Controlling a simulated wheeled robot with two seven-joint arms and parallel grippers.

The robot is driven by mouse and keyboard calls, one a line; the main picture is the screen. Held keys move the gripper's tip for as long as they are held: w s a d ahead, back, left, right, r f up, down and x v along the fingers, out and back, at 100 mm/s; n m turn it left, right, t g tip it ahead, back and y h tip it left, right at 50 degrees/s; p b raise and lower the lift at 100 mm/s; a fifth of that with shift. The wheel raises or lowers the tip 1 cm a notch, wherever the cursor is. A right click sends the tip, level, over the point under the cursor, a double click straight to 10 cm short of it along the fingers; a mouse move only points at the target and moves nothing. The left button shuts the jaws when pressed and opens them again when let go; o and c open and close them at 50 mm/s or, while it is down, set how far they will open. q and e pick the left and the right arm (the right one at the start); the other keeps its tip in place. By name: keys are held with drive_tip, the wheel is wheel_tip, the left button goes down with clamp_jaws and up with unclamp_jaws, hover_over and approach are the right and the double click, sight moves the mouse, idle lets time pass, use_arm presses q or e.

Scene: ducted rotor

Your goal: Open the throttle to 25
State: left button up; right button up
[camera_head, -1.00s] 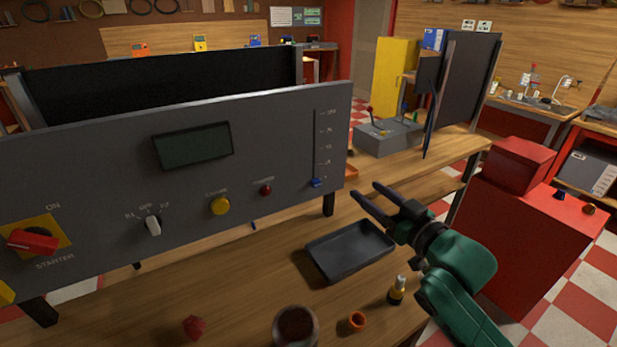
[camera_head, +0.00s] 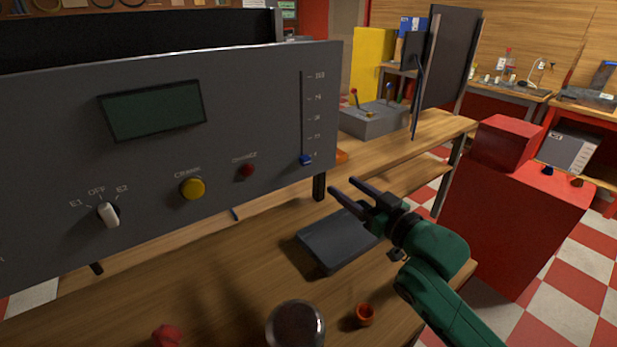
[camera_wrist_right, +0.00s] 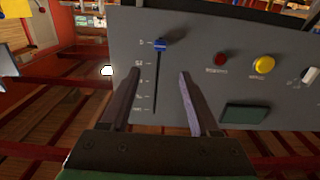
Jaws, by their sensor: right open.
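The throttle is a vertical slot with a blue slider knob (camera_head: 305,160) on the right end of the grey control panel (camera_head: 240,110). The knob sits at the bottom of the slot, by the lowest mark. My right gripper (camera_head: 344,186) is open and empty, to the right of and a little below the knob in the head view. In the right wrist view the panel appears upside down. The blue knob (camera_wrist_right: 160,44) lies beyond the fingertips there, between their lines, apart from the right gripper (camera_wrist_right: 158,73). My left gripper is not in view.
A dark tray (camera_head: 320,253) lies on the wooden bench (camera_head: 220,290) below my right gripper. A round jar (camera_head: 295,325) and an orange cup (camera_head: 364,315) stand at the front. The panel also carries a yellow button (camera_head: 192,188), a red button (camera_head: 246,170) and a white selector (camera_head: 108,214).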

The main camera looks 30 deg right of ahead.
sight(307, 161)
drive_tip(key=w+p, duration=0.1)
drive_tip(key=w, duration=0.3)
drive_tip(key=w+a+p, duration=0.1)
drive_tip(key=w, duration=0.4)
drive_tip(key=w+a+p, duration=0.1)
drive_tip(key=w, duration=0.3)
drive_tip(key=shift+w, duration=0.6)
drive_tip(key=shift+s, duration=0.1)
clamp_jaws()
idle(0.4)
